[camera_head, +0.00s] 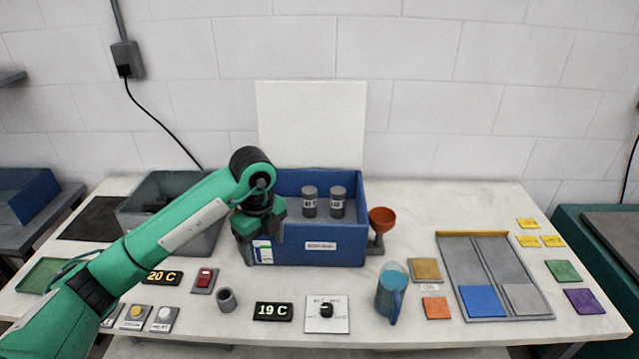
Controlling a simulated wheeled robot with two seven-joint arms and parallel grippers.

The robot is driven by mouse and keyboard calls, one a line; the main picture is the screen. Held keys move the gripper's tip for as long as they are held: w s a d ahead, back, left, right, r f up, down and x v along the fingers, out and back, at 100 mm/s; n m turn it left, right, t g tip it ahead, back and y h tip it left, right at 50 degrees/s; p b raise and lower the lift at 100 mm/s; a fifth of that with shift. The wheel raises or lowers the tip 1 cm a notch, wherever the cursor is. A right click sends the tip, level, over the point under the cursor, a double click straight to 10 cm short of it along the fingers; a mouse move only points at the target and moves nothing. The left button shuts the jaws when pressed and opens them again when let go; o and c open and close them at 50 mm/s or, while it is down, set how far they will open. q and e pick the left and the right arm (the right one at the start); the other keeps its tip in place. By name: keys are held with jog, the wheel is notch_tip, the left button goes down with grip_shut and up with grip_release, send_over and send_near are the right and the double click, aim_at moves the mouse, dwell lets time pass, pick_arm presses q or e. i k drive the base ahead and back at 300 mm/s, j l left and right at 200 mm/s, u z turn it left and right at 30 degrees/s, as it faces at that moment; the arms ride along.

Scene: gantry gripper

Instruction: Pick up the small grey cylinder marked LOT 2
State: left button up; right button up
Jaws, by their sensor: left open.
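Two small grey cylinders stand upright inside a blue box (345,252), a left one (309,203) and a right one (337,203). Both carry small pale labels that are too small to read, so I cannot tell which is LOT 2. My left gripper (258,250) is open and points down at the box's left front corner, left of both cylinders and apart from them. It hides the left part of the box. My right gripper is not in view.
A grey bin (160,228) stands behind my left arm. An orange funnel (382,220) stands right of the box, with a blue jug (391,293) in front. A small grey cup (227,300), displays and switches line the front. A divided tray (490,305) lies at right.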

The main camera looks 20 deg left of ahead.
aim_at(309, 193)
jog(key=i, duration=1.05)
